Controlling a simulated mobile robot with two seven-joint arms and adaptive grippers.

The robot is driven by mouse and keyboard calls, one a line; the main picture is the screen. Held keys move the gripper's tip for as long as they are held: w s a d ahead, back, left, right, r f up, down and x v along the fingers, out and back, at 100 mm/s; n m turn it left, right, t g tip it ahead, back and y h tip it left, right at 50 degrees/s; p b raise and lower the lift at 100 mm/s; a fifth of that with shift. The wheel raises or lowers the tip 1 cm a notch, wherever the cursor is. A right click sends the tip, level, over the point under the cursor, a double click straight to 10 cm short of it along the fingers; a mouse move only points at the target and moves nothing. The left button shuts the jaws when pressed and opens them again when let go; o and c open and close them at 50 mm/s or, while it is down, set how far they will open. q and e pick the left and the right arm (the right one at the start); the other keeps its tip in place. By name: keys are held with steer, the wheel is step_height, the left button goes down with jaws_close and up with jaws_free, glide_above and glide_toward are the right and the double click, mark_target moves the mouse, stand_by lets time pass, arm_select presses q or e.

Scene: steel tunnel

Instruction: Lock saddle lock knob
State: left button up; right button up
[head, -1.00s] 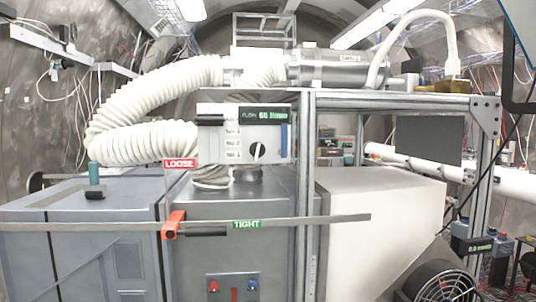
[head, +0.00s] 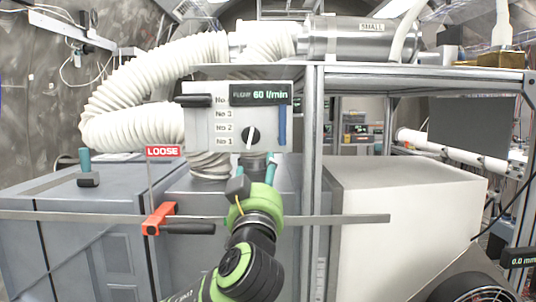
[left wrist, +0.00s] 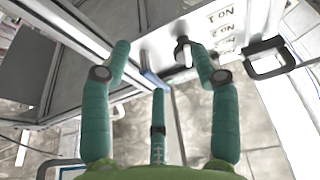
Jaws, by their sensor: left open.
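A red clamp (head: 160,218) with a black handle (head: 190,228) sits on a long flat horizontal bar (head: 345,218) in the head view. The handle points right. A red LOOSE sign (head: 163,152) stands above it. My left gripper (head: 256,174) is right of the clamp and apart from it, below a white flow box (head: 190,130). The box's black round knob (head: 250,135) has a white pointer; it also shows in the left wrist view (left wrist: 184,50), beyond and between my open teal fingers. The gripper is empty. My right gripper is out of view.
Grey cabinets (head: 110,225) stand behind the bar at left, with a small teal-topped handle (head: 85,162). A metal frame post (head: 313,190) and a white block (head: 405,225) lie to the right. A ribbed white hose (head: 130,95) curves above.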

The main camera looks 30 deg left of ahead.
arm_select(q)
steer(key=n+y, duration=0.1)
glide_toward(251, 139)
steer(key=w+a+r, duration=0.2)
steer(key=p+x, duration=0.2)
steer(key=x, duration=0.1)
steer(key=p+x, duration=0.1)
steer(key=p, duration=0.1)
steer(key=shift+w+f, duration=0.15)
steer(key=shift+w, duration=0.4)
steer(key=shift+w+a, duration=0.3)
steer(key=shift+w, duration=0.05)
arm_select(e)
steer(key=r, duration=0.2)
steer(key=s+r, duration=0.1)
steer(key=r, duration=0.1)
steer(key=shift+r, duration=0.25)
